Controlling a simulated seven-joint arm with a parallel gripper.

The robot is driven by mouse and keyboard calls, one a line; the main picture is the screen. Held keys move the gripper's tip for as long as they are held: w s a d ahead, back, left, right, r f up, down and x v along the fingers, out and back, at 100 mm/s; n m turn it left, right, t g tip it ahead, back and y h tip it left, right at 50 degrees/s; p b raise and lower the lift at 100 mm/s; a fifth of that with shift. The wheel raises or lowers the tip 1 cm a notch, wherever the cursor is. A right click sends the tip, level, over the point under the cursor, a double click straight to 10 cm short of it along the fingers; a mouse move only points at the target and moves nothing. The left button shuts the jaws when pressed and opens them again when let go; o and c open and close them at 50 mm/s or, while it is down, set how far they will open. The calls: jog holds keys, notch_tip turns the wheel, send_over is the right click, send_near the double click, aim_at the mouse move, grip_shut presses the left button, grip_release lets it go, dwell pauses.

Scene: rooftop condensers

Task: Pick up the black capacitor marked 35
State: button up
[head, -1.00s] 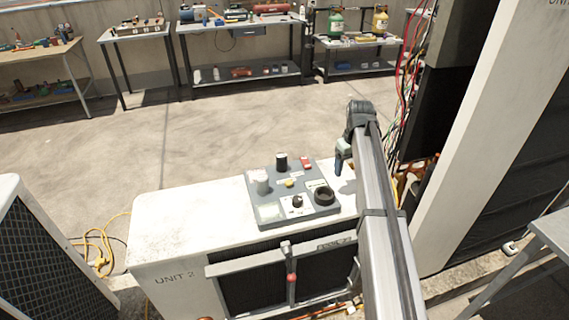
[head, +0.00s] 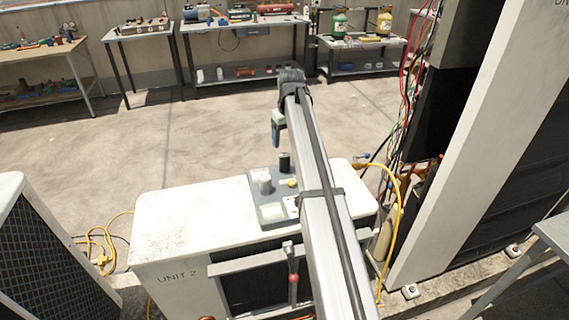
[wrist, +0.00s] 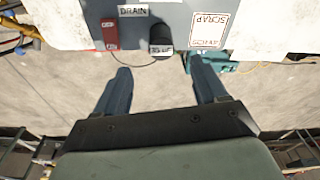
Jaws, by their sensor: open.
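The black capacitor (head: 284,162) stands upright at the far edge of a grey tray (head: 256,207) on the UNIT 2 condenser top. My arm hides the tray's right part in the head view.
A pale cylinder (head: 263,182) and a yellow piece (head: 292,183) are on the tray close to the capacitor. A red block (wrist: 109,34) is beside it, near the DRAIN label (wrist: 133,11); a SCRAP label (wrist: 210,30) lies opposite. Cables hang at the right.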

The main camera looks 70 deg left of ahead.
aim_at(284, 155)
jog(key=shift+s+a+f, duration=0.1)
jog(key=shift+a+f, duration=0.1)
jog(key=shift+f, duration=1.25)
jog(key=shift+s+a+f, duration=0.1)
jog(key=shift+a+f, duration=0.1)
jog(key=shift+f, duration=1.25)
jog(key=shift+a+f, duration=0.2)
jog(key=shift+f, duration=1.25)
jog(key=shift+c, duration=0.2)
jog(key=c, duration=1.1)
jog(key=shift+c, duration=0.2)
